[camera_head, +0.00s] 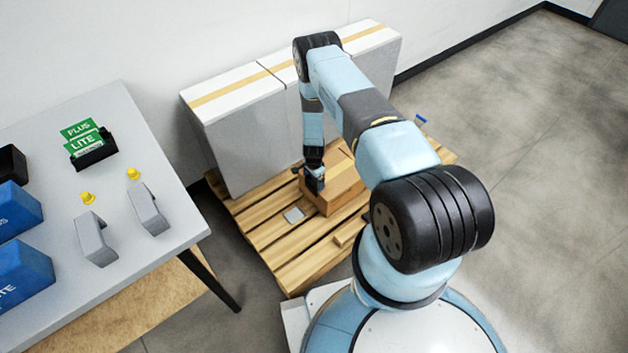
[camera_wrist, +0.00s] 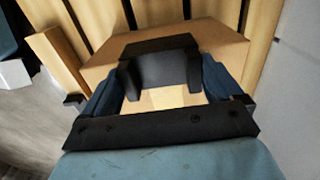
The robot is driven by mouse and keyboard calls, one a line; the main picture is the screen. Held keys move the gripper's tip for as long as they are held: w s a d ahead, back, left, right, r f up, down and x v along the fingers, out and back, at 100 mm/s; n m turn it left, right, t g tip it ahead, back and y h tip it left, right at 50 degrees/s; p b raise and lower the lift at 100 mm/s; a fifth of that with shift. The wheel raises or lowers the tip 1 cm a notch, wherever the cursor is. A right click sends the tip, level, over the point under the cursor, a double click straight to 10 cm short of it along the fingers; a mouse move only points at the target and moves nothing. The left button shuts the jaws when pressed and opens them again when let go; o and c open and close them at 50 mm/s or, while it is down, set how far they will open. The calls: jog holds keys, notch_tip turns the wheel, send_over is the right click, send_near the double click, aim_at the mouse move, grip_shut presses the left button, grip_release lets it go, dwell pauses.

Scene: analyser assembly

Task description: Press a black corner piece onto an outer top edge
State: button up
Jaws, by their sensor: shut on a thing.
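A cardboard box (camera_head: 346,186) stands on the wooden pallet. My gripper (camera_head: 315,181) is at the box's left end, low over its top edge. In the wrist view my gripper (camera_wrist: 163,78) is shut on a black corner piece (camera_wrist: 160,62), with one blue finger at each side of it. The piece lies in front of the cardboard box (camera_wrist: 222,42) in that view, at its edge. I cannot tell whether it touches the box or is seated. In the head view my gripper mostly hides the piece.
The pallet (camera_head: 290,262) has a small grey flat item (camera_head: 294,215) on it. Large grey cartons (camera_head: 240,135) stand behind, by the wall. The table (camera_head: 165,262) at left holds blue boxes (camera_head: 20,275), grey parts (camera_head: 96,240) and a black holder with green cards (camera_head: 92,150). Floor at right is clear.

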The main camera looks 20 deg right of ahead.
jog(key=shift+f, duration=0.35)
dwell(0.4)
jog(key=o, duration=0.7)
jog(key=shift+r, duration=3.55)
